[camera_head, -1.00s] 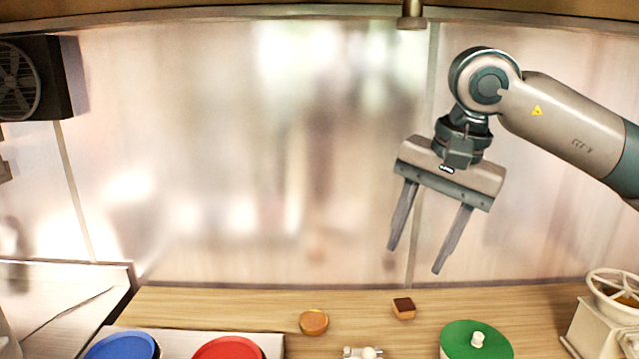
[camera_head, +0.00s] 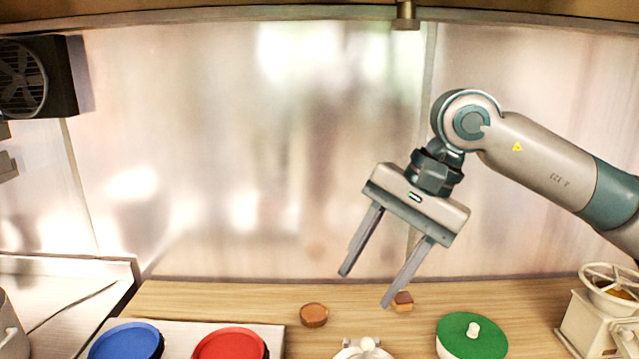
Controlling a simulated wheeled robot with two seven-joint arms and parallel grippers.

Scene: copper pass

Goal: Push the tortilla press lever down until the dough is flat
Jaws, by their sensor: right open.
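A whitish metal device with a pale round knob or ball (camera_head: 367,345) is cut off by the bottom edge of the head view. It may be the tortilla press, but its lever and any dough cannot be made out. My right gripper (camera_head: 364,290) is open and empty, with its fingers pointing down and to the left. In the picture its tips are above the pale device, apart from it. My left gripper is not in view.
A round brown item (camera_head: 313,315) and a small dark-topped block (camera_head: 402,301) are on the wooden counter (camera_head: 230,297). A green lid (camera_head: 462,343) and a white wheeled device (camera_head: 592,320) stand right. Blue (camera_head: 125,342) and red (camera_head: 229,345) round lids are left.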

